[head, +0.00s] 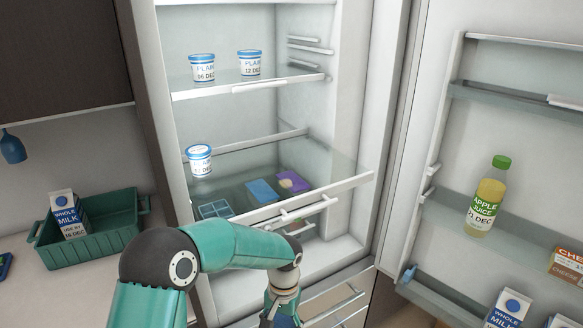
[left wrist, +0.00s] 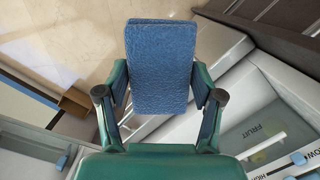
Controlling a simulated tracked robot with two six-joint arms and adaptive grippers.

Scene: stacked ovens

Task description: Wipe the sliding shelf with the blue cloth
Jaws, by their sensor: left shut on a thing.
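The sliding shelf (head: 345,184) is a glass shelf with a pale front rail, pulled partly forward in the open fridge. A white tub with a blue lid (head: 199,160) stands at its left. My left gripper (head: 279,309) is low in front of the fridge, below the shelf's front rail and apart from it. In the left wrist view, my left gripper (left wrist: 160,98) is shut on the folded blue cloth (left wrist: 160,60), which sticks out beyond its fingers. In the head view, the cloth is mostly hidden at the bottom edge. My right gripper is not in view.
A blue item (head: 262,192), a purple item (head: 292,181) and a compartmented tray (head: 215,209) show at the shelf; whether on or under the glass is unclear. Two tubs stand on the upper shelf (head: 255,87). The open door (head: 500,140) is right; a green crate (head: 105,244) is left.

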